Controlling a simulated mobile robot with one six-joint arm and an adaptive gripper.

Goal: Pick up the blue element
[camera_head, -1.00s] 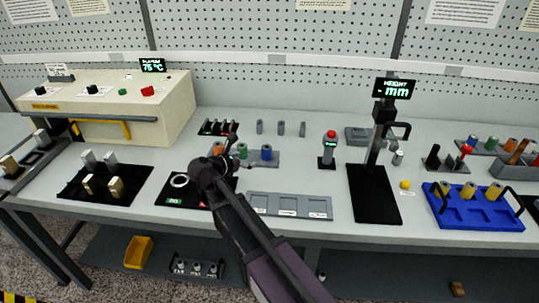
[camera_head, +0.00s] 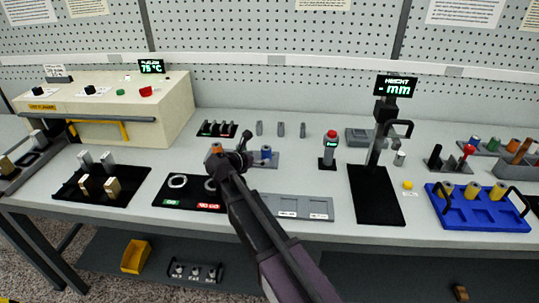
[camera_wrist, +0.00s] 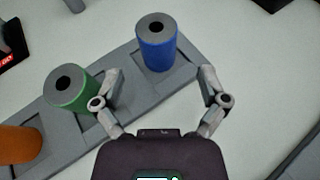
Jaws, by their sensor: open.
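The blue element (camera_wrist: 157,43) is a blue cylinder with a grey top and a dark centre hole. It stands upright in the right end slot of a grey tray (camera_wrist: 117,105). In the head view the blue element (camera_head: 266,152) shows just right of my gripper (camera_head: 240,160). In the wrist view my gripper (camera_wrist: 164,90) is open and empty, its fingers spread below the blue element in the picture. The blue element lies ahead, between the lines of the two fingers. I cannot tell their height difference.
A green cylinder (camera_wrist: 70,88) stands in the tray close to the left finger. An orange cylinder (camera_wrist: 18,148) stands further left. In the head view a red-topped device (camera_head: 329,150) stands right of the tray, and a grey flat tray (camera_head: 300,207) lies in front.

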